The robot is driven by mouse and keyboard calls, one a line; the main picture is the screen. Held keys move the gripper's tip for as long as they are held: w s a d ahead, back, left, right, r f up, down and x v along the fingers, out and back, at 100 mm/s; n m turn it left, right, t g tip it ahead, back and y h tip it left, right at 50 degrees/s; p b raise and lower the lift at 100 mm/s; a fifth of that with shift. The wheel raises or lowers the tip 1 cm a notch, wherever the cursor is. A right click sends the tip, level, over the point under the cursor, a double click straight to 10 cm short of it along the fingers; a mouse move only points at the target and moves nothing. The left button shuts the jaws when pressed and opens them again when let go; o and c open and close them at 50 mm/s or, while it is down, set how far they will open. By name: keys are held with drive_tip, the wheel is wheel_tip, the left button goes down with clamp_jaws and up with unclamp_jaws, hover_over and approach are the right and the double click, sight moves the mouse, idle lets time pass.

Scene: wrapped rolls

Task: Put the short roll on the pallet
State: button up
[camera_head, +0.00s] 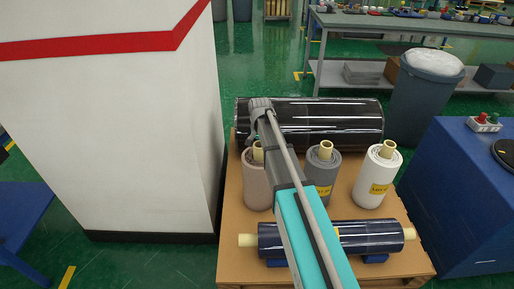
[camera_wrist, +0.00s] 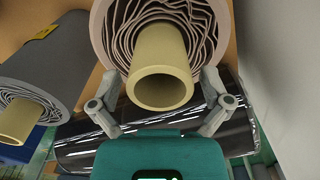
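Three short rolls stand upright on a brown board: a pinkish roll (camera_head: 258,188), a grey roll (camera_head: 323,174) with a yellow label and a white roll (camera_head: 376,180) with a yellow label. Each has a tan core sticking up. Which one is the short roll, I cannot tell. My gripper (camera_head: 258,108) is over the pinkish roll. In the wrist view my gripper (camera_wrist: 160,88) has its fingers spread on either side of the pinkish roll's tan core (camera_wrist: 160,82), with a gap on both sides. The grey roll (camera_wrist: 45,65) shows at left. No pallet is clearly identifiable.
A long black wrapped roll (camera_head: 335,122) lies behind the upright rolls. A dark blue roll (camera_head: 375,236) lies in front on blue cradles. The brown board (camera_head: 232,200) carries them all. A white pillar (camera_head: 110,120) stands close at left, a blue cabinet (camera_head: 455,200) and grey bin (camera_head: 425,100) at right.

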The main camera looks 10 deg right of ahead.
drive_tip(key=shift+r, duration=0.15)
wheel_tip(320, 180, up, 12)
drive_tip(key=p, duration=1.2)
idle(0.4)
idle(0.6)
drive_tip(key=s+a+n, duration=0.1)
drive_tip(key=s+n, duration=0.5)
drive_tip(key=s, duration=1.8)
drive_tip(key=shift+s+a+n, duration=0.25)
drive_tip(key=shift+s+n, duration=0.05)
drive_tip(key=shift+n, duration=0.1)
drive_tip(key=shift+r+p, duration=0.5)
drive_tip(key=shift+p, duration=0.15)
